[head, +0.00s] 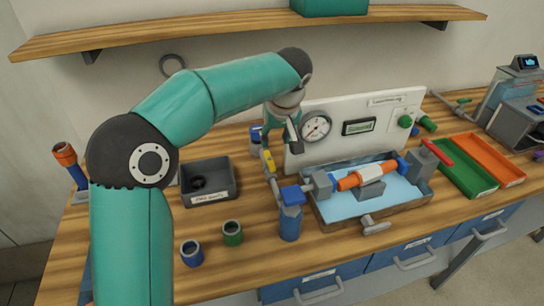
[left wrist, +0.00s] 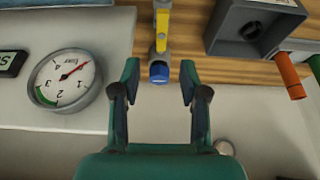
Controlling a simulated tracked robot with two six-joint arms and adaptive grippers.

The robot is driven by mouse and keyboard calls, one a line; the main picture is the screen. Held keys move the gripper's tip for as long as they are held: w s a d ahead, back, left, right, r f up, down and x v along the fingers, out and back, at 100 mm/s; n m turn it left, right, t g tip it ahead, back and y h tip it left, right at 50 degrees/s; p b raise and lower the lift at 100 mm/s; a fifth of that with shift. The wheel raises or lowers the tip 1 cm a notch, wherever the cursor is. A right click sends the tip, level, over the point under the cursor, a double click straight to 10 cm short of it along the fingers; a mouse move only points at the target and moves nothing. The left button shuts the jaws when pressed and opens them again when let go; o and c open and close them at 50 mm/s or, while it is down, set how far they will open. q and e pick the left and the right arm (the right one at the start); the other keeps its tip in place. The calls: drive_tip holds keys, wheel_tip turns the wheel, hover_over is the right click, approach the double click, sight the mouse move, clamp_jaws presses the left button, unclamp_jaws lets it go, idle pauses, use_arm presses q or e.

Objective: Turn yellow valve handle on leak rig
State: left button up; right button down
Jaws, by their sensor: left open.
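The leak rig has a blue-lined tray (head: 335,216) with a pipe and an orange-and-white coupling (head: 362,178) over it. A yellow valve handle (head: 268,160) is on the narrow pipe left of the gauge panel. In the left wrist view, the yellow handle (left wrist: 162,28) runs upright in the picture, with a blue end piece (left wrist: 158,72) below it. My left gripper (head: 283,135) hangs above and behind the handle beside the panel. Its fingers (left wrist: 160,74) are open on both sides of the blue end, with nothing gripped. Contact cannot be told. My right gripper is not shown.
The white panel (head: 350,111) with its pressure gauge (head: 316,128) stands close beside the gripper. A grey bin (head: 209,190) sits to the left. A wooden shelf (head: 210,26) runs above.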

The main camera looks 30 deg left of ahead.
sight(270, 160)
use_arm(q)
drive_tip(key=x, duration=1)
drive_tip(key=shift+a+f+p, duration=0.15)
drive_tip(key=shift+f+p, duration=0.2)
drive_tip(key=shift+p, duration=0.05)
clamp_jaws()
